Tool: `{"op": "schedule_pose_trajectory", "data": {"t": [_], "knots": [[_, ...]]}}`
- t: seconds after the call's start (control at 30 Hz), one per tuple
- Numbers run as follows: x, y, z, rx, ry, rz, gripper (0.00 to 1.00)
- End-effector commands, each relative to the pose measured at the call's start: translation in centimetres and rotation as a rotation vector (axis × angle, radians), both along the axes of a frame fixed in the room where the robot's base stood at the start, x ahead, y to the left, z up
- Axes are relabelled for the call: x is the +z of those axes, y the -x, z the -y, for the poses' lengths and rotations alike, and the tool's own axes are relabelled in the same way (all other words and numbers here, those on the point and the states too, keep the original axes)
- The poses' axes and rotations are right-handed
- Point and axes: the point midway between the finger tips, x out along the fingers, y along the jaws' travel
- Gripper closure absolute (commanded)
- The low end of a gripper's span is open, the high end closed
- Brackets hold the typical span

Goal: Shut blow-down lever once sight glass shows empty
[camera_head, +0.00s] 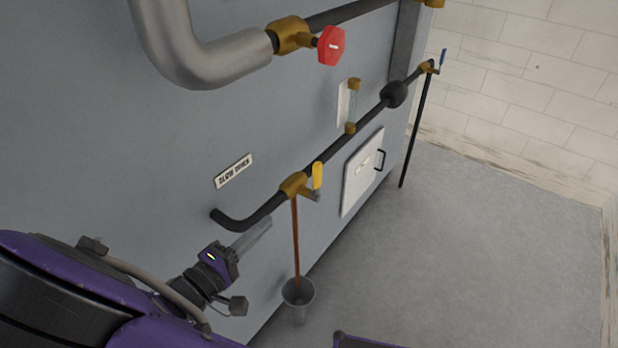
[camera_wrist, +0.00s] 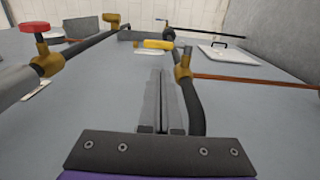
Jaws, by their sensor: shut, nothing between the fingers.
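The blow-down lever (camera_head: 318,175) is a yellow handle on a brass valve (camera_head: 293,186) in the dark pipe. In the head view it points up, across the pipe. A thin reddish-brown line, stream or pipe, runs down from the valve into a grey funnel (camera_head: 298,292). The sight glass (camera_head: 352,106) is a small tube between two brass fittings; it looks pale, but I cannot tell its level. My gripper (camera_head: 268,221) is shut and empty, below left of the valve, apart from the lever. It also shows in the wrist view (camera_wrist: 161,72).
A red valve knob (camera_head: 331,46) sits on the upper pipe beside a thick grey pipe (camera_head: 190,60). A white hatch (camera_head: 362,172) with a black handle is right of the valve. A blue-handled valve (camera_head: 430,66) is at the far end. The floor (camera_head: 480,240) at right is clear.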

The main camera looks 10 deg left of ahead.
Motion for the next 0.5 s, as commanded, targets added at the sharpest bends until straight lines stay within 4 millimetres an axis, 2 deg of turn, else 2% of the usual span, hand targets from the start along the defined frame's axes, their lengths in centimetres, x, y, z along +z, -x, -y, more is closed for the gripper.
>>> {"op": "schedule_pose_trajectory", "data": {"t": [0.37, 0.5], "knots": [[0.0, -0.1, 0.0, 0.000, 0.000, 0.006, 1.00], [0.1, -1.2, 0.5, -0.003, 0.001, 0.007, 1.00]]}}
